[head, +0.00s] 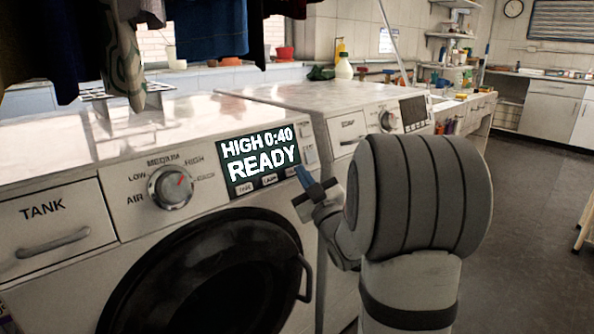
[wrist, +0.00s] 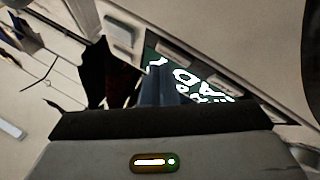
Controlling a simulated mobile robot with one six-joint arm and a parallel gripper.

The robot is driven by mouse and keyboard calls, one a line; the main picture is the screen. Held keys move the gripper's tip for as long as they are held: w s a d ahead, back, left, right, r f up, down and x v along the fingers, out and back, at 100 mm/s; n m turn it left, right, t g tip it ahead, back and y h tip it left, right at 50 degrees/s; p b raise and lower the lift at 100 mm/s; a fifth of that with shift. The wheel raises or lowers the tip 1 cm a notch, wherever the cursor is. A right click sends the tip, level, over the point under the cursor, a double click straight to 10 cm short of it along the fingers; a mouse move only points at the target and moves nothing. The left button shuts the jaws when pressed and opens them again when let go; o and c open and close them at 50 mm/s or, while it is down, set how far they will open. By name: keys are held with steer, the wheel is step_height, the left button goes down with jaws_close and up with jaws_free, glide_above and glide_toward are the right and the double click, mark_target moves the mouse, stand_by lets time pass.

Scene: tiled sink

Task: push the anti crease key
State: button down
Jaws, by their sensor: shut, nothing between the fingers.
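The dryer's panel has a dark display (head: 260,155) reading "HIGH 0:40 READY". A row of small keys (head: 269,180) runs along its lower edge, and more pale keys (head: 310,153) sit to its right. Their labels are too small to read, so I cannot tell which is the anti crease key. My gripper (head: 303,177) is shut and empty, its blue fingertips near the display's lower right corner. Contact with a key cannot be told. In the wrist view the fingertips (wrist: 158,75) overlap the display (wrist: 190,78), with pale keys (wrist: 118,52) beside it.
A dial (head: 170,187) with heat labels is left of the display, and a tank drawer (head: 50,230) is further left. The round dark door (head: 215,280) is below. A second machine (head: 345,120) stands to the right. Clothes (head: 210,30) hang above the dryer.

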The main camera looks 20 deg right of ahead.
steer(key=shift+w+a+f+b, duration=0.2)
steer(key=shift+w+b, duration=0.1)
steer(key=shift+b, duration=0.4)
stand_by(0.5)
steer(key=shift+s+d+r+b, duration=0.2)
steer(key=shift+s+r+b, duration=0.1)
steer(key=shift+s, duration=0.2)
steer(key=s, duration=0.1)
steer(key=s+d+r, duration=0.1)
steer(key=s, duration=0.1)
steer(key=s+d, duration=0.1)
steer(key=s, duration=0.1)
steer(key=shift+s+r, duration=0.15)
steer(key=shift+r, duration=0.25)
stand_by(0.5)
